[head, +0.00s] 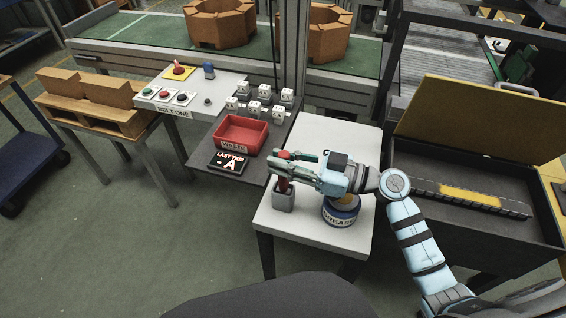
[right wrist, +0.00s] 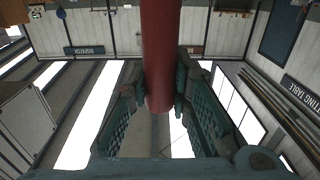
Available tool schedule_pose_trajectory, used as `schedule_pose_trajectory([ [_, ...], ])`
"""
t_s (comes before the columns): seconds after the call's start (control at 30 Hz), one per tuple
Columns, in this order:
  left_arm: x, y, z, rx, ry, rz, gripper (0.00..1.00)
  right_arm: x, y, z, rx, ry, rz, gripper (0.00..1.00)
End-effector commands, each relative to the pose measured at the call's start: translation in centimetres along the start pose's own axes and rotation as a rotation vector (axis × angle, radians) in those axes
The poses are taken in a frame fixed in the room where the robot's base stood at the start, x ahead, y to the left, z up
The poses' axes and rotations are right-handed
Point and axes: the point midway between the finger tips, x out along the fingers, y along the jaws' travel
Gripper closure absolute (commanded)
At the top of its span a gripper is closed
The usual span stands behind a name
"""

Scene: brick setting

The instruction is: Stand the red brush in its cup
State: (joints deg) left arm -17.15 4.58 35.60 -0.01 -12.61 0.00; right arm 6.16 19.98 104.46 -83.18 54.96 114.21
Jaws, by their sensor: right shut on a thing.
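The red brush (head: 283,185) is upright in my right gripper (head: 284,169), over the small grey cup (head: 284,201) on the white table. Its red top shows just above the fingers, and its lower part meets the cup's mouth. I cannot tell how deep it sits or whether it touches the bottom. In the right wrist view the brush's round red handle (right wrist: 161,60) runs between the two green-padded fingers (right wrist: 160,100), which are closed on its sides. My left gripper is out of view.
A grease tin (head: 341,211) stands right of the cup, under my right wrist. A red waste tray (head: 241,135) and a black "last trip" sign (head: 229,162) lie on the dark shelf to the left. An open dark case (head: 440,160) stands at the right. The table's front is clear.

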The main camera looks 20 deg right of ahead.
Motion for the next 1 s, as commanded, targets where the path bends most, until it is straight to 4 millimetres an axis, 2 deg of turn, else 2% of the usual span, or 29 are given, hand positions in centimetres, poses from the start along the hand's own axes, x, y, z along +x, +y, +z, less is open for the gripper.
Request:
schedule_pose_trajectory([
  [0.17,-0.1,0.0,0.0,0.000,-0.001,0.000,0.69,0.0,0.0,0.1,0.001,0.000,0.000,1.00],
  [0.2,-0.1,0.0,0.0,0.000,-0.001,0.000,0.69,0.0,0.0,0.2,0.000,0.000,0.000,0.78],
  [0.3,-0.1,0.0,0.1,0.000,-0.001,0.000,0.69,0.0,0.0,0.2,0.000,0.000,0.000,0.62],
  [0.67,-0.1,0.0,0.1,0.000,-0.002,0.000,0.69,0.0,0.0,-0.1,-0.001,0.000,0.000,0.61],
  [0.77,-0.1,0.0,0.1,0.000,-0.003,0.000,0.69,-1.2,0.0,0.0,-0.001,-0.004,0.001,0.61],
  [1.0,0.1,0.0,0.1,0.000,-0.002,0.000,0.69,-6.9,0.0,0.1,0.000,-0.010,-0.001,0.61],
])
